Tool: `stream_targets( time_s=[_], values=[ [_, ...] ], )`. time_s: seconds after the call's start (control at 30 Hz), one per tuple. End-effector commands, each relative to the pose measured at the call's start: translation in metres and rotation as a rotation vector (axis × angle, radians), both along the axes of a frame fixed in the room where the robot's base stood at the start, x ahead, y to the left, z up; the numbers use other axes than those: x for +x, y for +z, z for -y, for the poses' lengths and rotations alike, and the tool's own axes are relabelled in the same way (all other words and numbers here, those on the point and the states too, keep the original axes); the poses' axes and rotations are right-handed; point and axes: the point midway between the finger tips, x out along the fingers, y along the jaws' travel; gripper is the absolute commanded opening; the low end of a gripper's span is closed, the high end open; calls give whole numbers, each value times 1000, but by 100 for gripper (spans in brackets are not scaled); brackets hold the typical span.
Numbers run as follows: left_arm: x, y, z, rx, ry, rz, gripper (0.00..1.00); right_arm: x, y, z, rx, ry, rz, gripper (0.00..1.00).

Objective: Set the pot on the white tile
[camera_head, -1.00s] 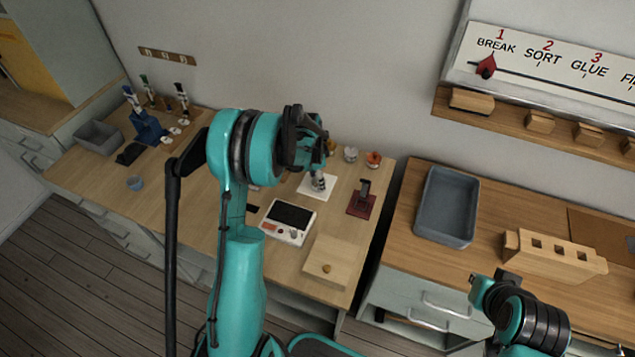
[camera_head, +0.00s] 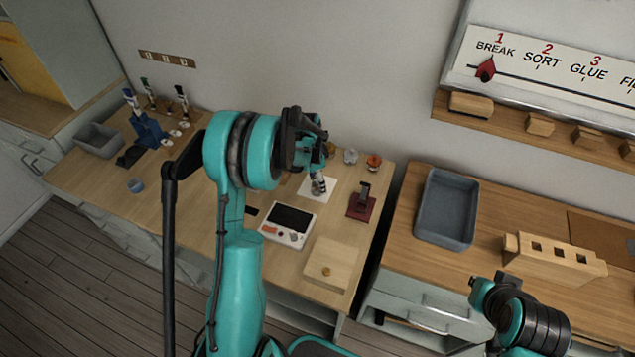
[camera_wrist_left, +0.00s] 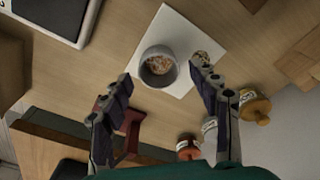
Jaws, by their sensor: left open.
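A round grey pot (camera_wrist_left: 158,67) with brownish contents shows in the left wrist view, upright over the white tile (camera_wrist_left: 178,32) and apparently standing on it. My left gripper (camera_wrist_left: 162,95) is open, its two fingers apart on either side of the pot's near end in that picture. I cannot tell whether they touch it. In the head view my left gripper (camera_head: 318,184) is over the white tile (camera_head: 328,185), and the arm and fingers hide most of the pot. My right gripper (camera_head: 480,287) is at the lower right, away from the tile; its jaws are unclear.
A dark red stand (camera_head: 361,204) is right of the tile, and a scale (camera_head: 288,222) is in front. Lidded jars (camera_wrist_left: 255,107) stand close to the gripper. A small speckled lump (camera_wrist_left: 201,58) lies beside the pot, near one finger.

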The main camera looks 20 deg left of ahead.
Motion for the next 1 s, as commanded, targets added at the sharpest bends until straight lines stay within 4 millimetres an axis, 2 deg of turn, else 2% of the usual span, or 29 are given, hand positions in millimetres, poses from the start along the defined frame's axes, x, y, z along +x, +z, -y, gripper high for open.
stream_targets(
  time_s=[0.1,0.3,0.4,0.67,0.87,1.0],
  values=[
    [-3,30,-2,0,0,0,61,0,10,0,0,0,0,0],
    [-7,73,-6,0,0,0,61,0,21,0,0,0,0,0],
    [-8,89,-7,0,1,0,61,0,24,0,0,0,0,0],
    [-15,114,-4,3,18,10,61,0,27,0,0,0,0,0],
    [-44,159,22,16,130,78,61,0,27,0,0,0,0,0],
    [-76,190,43,16,236,145,61,0,27,0,0,0,0,0]
  ],
)
